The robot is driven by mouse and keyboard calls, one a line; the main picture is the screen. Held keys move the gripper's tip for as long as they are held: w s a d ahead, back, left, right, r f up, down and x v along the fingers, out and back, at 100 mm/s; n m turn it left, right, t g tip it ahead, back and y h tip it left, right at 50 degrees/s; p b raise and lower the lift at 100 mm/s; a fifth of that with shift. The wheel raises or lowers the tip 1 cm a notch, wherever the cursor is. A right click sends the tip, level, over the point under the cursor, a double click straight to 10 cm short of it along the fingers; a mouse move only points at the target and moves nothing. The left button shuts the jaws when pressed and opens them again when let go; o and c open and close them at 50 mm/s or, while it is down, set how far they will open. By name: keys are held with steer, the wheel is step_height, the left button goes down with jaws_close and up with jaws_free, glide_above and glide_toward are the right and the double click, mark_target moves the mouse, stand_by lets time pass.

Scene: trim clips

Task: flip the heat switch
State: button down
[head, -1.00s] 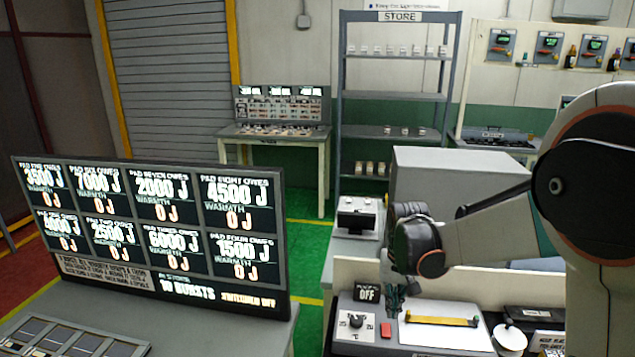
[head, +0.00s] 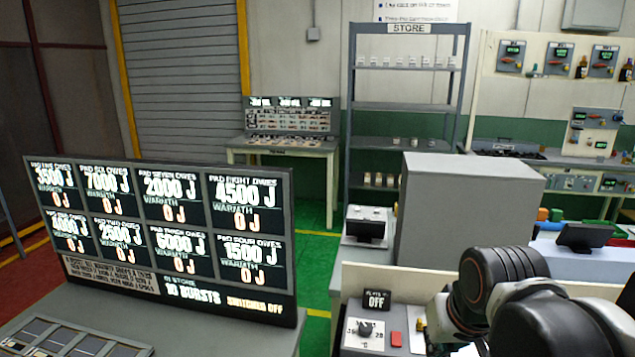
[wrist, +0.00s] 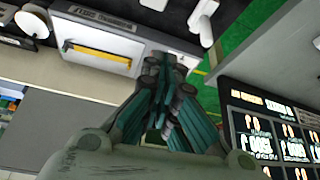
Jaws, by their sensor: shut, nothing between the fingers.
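In the head view a control panel at the bottom shows a small display (head: 376,300) reading OFF, a dark dial knob (head: 366,330) on a white scale and a red block (head: 396,339). I cannot tell which part is the heat switch. My gripper (wrist: 168,72) shows in the wrist view with its teal fingers together and empty. Its tips are over the edge of a white plate (wrist: 75,35) with a yellow bar (wrist: 98,54); contact cannot be told. In the head view my arm hides the gripper and most of that plate.
A large screen (head: 170,235) lists joules per pad and reads "switched off". A grey box (head: 465,205) and a low cream wall stand behind the panel. A small dark display unit (head: 366,225) is beside the box. Green floor (head: 318,285) is open between the screen and panel.

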steer(key=s+f+t+b, duration=0.1)
steer(key=s+f+t, duration=0.1)
steer(key=s, duration=0.4)
steer(key=shift+s+n, duration=0.3)
steer(key=shift+s, duration=0.05)
steer(key=w+r+g+p, duration=0.1)
steer(key=w+r, duration=0.2)
steer(key=w, duration=0.3)
steer(key=m+g+p, duration=0.2)
steer(key=g+p, duration=0.1)
steer(key=p, duration=0.1)
glide_above(396, 332)
steer(key=s, duration=0.3)
step_height(396, 332, down, 5)
steer(key=shift+w+a+h, duration=0.1)
steer(key=shift+a+h, duration=0.1)
steer(key=shift+h, duration=0.1)
steer(key=shift+f, duration=0.1)
steer(key=b+x, duration=0.1)
steer(key=x, duration=0.3)
steer(key=b+x, duration=0.2)
steer(key=x, duration=0.3)
steer(key=s+b+x, duration=0.1)
steer(key=x, duration=0.3)
steer(key=shift+w+a+f+b, duration=0.1)
steer(key=shift+f+b, duration=0.2)
steer(key=shift+f, duration=0.2)
